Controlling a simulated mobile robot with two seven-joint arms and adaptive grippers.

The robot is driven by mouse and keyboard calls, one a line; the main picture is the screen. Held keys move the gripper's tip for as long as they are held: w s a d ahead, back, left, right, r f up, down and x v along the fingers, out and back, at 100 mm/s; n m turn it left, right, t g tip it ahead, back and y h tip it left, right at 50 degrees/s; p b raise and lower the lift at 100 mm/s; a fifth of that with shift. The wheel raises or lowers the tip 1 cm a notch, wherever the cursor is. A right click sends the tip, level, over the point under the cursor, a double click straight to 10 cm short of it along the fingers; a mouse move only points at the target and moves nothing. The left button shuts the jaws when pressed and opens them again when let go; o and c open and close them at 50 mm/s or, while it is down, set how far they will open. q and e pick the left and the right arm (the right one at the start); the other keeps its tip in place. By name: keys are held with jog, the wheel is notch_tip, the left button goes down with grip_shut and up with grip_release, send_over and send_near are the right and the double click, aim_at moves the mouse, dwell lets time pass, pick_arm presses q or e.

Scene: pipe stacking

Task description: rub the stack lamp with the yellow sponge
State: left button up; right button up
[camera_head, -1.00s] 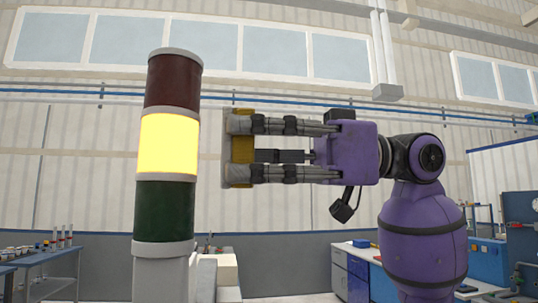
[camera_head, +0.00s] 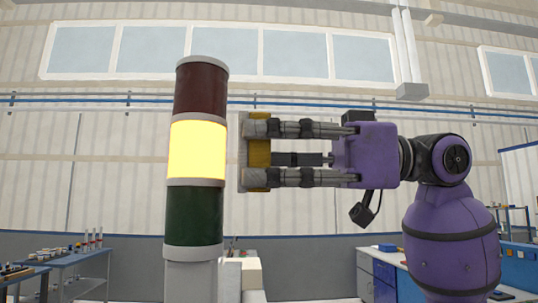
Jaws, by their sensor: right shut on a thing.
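The stack lamp (camera_head: 196,150) stands upright left of centre, with a dark red section on top, a lit yellow one in the middle and a dark green one below, on a pale post. My right gripper (camera_head: 256,153) comes in from the right at the height of the lit section. It is shut on the yellow sponge (camera_head: 259,153), whose pale face points left toward the lamp. In the picture a narrow gap shows between the sponge and the lamp. The fingers hide part of the sponge. My left gripper is not in view.
A pale box-shaped part (camera_head: 246,273) is beside the lamp's post. A workbench with small items (camera_head: 75,258) is at the left, and blue and white cabinets (camera_head: 385,268) are behind my right arm. The air around the lit section looks clear.

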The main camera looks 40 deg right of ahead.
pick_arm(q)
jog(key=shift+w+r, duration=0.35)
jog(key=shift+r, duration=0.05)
pick_arm(e)
jog(key=shift+x, duration=0.85)
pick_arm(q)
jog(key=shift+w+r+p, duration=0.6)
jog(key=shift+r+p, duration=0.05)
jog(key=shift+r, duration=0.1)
pick_arm(e)
jog(key=shift+w+d, duration=0.55)
jog(key=shift+w, duration=0.3)
jog(key=shift+w+d, duration=0.6)
jog(key=shift+w, duration=0.2)
